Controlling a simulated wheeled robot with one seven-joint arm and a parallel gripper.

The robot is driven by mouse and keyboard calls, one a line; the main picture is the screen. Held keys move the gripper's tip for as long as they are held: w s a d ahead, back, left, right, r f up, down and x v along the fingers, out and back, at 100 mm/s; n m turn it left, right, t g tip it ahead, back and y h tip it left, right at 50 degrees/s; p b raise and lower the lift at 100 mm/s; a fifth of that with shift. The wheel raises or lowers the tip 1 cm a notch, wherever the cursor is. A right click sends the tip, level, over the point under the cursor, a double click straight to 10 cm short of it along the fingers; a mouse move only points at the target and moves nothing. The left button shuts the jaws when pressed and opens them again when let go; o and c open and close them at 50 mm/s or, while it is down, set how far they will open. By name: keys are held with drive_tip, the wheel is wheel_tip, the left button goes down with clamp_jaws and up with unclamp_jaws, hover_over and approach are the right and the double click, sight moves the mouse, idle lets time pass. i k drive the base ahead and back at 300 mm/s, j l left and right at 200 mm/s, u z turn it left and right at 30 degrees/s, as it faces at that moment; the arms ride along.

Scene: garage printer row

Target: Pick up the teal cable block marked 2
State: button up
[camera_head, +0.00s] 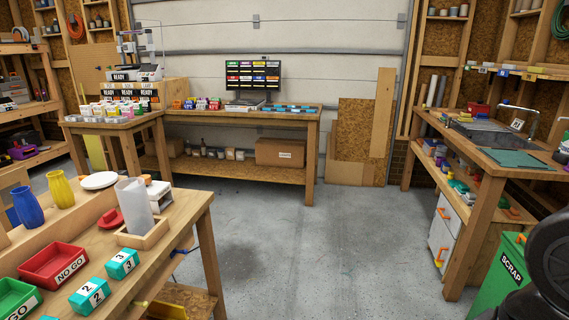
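The teal cable block marked 2 (90,296) lies on the near wooden bench (150,285) at the lower left. White labels with the number 2 show on its top and front. A similar teal block marked 3 (122,264) sits behind it and to its right, a small gap apart. Nothing covers the block marked 2. My gripper is not in view; a dark rounded part at the lower right edge looks like part of my arm.
A red NO GO bin (54,264) and green GO bin (16,300) stand left of the blocks. A translucent cylinder (134,206) stands behind them in a wooden tray. Open concrete floor (320,250) lies right of the bench. A green SCRAP bin (500,278) stands at right.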

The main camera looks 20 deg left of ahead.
sight(87, 300)
drive_tip(key=i+u, duration=0.2)
drive_tip(key=i, duration=0.6)
drive_tip(key=i+u, duration=0.2)
drive_tip(key=i, duration=0.6)
drive_tip(key=i+z, duration=0.1)
drive_tip(key=i, duration=0.6)
drive_tip(key=i+z, duration=0.15)
drive_tip(key=z, duration=0.35)
drive_tip(key=i+j+z, duration=0.1)
drive_tip(key=z, duration=0.35)
drive_tip(key=j+z, duration=0.2)
drive_tip(key=z, duration=0.55)
drive_tip(key=j+z, duration=0.2)
drive_tip(key=z, duration=0.5)
drive_tip(key=j+z, duration=0.25)
drive_tip(key=z, duration=0.5)
drive_tip(key=k+j+z, duration=0.1)
drive_tip(key=z, duration=0.65)
drive_tip(key=k+j+z, duration=0.1)
drive_tip(key=z, duration=0.6)
drive_tip(key=k+z, duration=0.15)
drive_tip(key=z, duration=0.6)
drive_tip(key=k+z, duration=0.15)
drive_tip(key=z, duration=0.6)
drive_tip(key=k+l+z, duration=0.1)
drive_tip(key=z, duration=0.6)
